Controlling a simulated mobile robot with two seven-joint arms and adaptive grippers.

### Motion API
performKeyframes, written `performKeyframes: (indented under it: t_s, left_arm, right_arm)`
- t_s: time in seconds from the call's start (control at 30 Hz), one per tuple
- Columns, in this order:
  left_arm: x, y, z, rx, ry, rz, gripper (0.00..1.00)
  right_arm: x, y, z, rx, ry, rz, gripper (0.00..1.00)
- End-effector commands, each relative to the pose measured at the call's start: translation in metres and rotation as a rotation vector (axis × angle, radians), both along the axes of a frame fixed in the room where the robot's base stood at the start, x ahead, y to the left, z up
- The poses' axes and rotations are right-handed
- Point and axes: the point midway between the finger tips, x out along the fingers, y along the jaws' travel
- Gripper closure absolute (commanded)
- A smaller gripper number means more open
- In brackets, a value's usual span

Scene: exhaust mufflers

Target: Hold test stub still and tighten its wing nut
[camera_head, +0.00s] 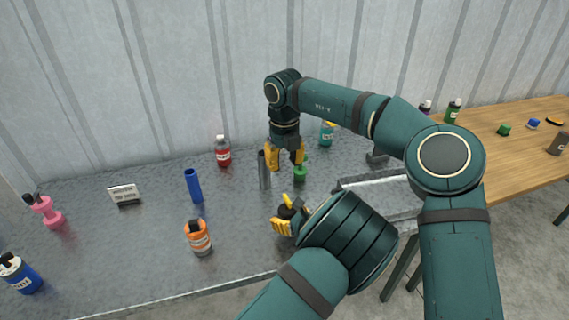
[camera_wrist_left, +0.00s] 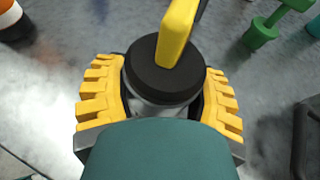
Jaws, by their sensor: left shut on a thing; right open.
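The test stub is a grey cylinder (camera_wrist_left: 160,108) with a black top (camera_wrist_left: 165,80), seen from above in the left wrist view. A yellow wing nut (camera_wrist_left: 177,35) sits on the black top and reaches toward the upper edge of that view. In the head view the stub's black top (camera_head: 286,211) shows with the yellow wing nut (camera_head: 286,198) over it. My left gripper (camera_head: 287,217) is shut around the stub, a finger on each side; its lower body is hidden. My right gripper (camera_head: 285,157) is open, pointing down behind the stub, apart from the wing nut.
A grey tube (camera_head: 264,172) and a green item (camera_head: 299,171) stand close to my right gripper. A blue tube (camera_head: 194,186), orange bottle (camera_head: 198,238), red bottle (camera_head: 223,151) and sign card (camera_head: 124,194) stand leftward. The grey table (camera_head: 120,245) has free room at left.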

Motion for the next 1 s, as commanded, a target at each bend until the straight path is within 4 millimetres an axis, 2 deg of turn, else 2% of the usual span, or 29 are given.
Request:
performKeyframes:
  t_s: [0.37, 0.4, 0.5, 0.83, 1.0]
  left_arm:
    - [0.0, 0.0, 0.0, 0.0, 0.0, 0.0, 0.81]
    - [0.0, 0.0, 0.0, 0.0, 0.0, 0.0, 0.34]
    - [0.0, 0.0, 0.0, 0.0, 0.0, 0.0, 0.02]
    - [-0.001, -0.001, 0.001, 0.0, 0.0, -0.001, 0.02]
    - [-0.014, -0.012, 0.008, -0.001, 0.0, -0.002, 0.02]
  right_arm:
    - [0.0, 0.0, 0.0, 0.0, 0.0, 0.0, 0.62]
    - [0.0, 0.0, 0.0, 0.0, 0.0, -0.001, 0.62]
    - [0.0, 0.0, 0.0, 0.0, 0.0, 0.0, 0.62]
    - [0.0, 0.0, 0.0, 0.0, 0.0, -0.001, 0.62]
    - [0.0, 0.0, 0.0, 0.0, 0.0, -0.001, 0.62]
